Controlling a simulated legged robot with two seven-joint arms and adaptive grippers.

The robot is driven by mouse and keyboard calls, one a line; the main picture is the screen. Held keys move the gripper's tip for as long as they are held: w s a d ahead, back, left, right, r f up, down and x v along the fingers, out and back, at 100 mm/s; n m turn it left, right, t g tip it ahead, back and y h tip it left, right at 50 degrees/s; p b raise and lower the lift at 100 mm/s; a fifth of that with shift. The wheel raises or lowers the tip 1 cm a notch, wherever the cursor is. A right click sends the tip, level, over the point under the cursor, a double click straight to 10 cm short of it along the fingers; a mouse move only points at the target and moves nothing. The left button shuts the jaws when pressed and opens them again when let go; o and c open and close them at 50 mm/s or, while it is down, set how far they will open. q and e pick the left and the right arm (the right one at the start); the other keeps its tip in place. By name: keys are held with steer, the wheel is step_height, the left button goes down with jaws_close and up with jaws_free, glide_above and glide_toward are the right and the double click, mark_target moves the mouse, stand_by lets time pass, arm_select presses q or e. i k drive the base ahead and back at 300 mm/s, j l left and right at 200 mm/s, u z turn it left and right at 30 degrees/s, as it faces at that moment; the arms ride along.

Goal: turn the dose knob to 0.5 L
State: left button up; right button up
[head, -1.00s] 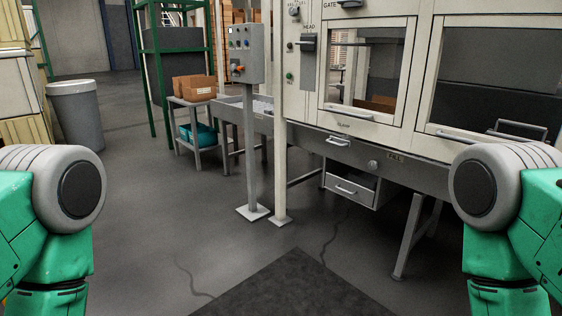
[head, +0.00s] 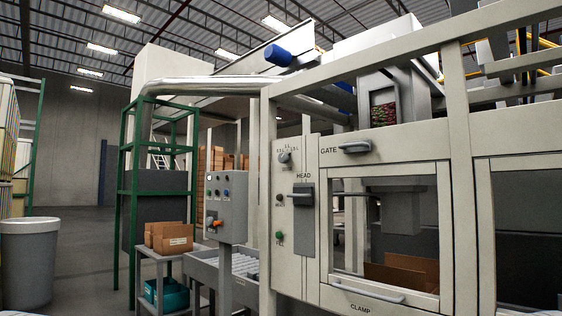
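A small round grey knob (head: 284,157) is on the upper part of the cream front panel, with tiny markings above it that are too small to read with certainty. It fits the dose knob, but I cannot tell where it points. Below it is a dark lever block (head: 303,196) labelled HEAD. Neither of my grippers is in view, so nothing of mine is near the knob in the picture.
A GATE handle (head: 354,147) and a CLAMP handle (head: 368,291) are on the cream machine front. A grey button box (head: 226,207) stands left of the machine. A side table with cartons (head: 168,238) and a grey bin (head: 29,262) are farther left.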

mark_target(283, 157)
steer(key=i+j+z, duration=0.2)
steer(key=i, duration=0.2)
steer(key=i+j+z, duration=0.15)
steer(key=i, duration=0.3)
